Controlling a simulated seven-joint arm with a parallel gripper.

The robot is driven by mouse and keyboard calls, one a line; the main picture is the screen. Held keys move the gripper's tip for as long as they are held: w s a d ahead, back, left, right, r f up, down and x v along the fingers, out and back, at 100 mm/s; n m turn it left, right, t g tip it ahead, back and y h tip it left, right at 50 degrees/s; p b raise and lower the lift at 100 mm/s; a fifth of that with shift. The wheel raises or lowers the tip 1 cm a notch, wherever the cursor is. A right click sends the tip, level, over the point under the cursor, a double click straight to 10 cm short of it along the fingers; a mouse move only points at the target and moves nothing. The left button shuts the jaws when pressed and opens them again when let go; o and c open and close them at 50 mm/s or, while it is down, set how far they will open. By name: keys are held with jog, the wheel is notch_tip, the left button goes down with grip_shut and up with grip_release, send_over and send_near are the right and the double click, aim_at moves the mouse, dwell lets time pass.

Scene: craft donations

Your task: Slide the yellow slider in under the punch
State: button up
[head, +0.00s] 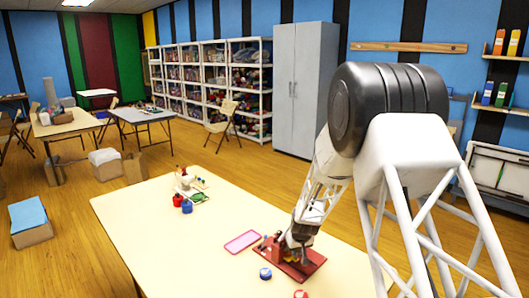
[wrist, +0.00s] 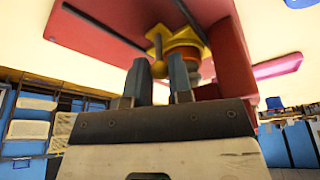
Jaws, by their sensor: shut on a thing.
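The red punch press (head: 306,266) stands on the cream table, with a flat base plate and a raised body. In the wrist view its red base (wrist: 92,32) and red body (wrist: 230,45) fill the top. The yellow slider (wrist: 188,42) shows there against the red parts, with a small knob hanging between my fingers. My gripper (wrist: 158,80) is shut on the yellow slider at this knob. An orange and grey round part sits right beside the slider. In the head view my gripper (head: 300,237) is over the press and hides the slider. How far the slider sits under the punch cannot be told.
A pink tray (head: 242,241) lies left of the press. A blue-topped round container (head: 265,273) and a red one (head: 300,294) are near the front. Red (head: 178,200) and blue (head: 187,207) jars stand farther back. The table's left part is clear.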

jog(key=shift+w+a, duration=0.15)
jog(key=shift+w+a+r, duration=0.1)
jog(key=shift+w+a, duration=0.05)
jog(key=shift+a, duration=0.05)
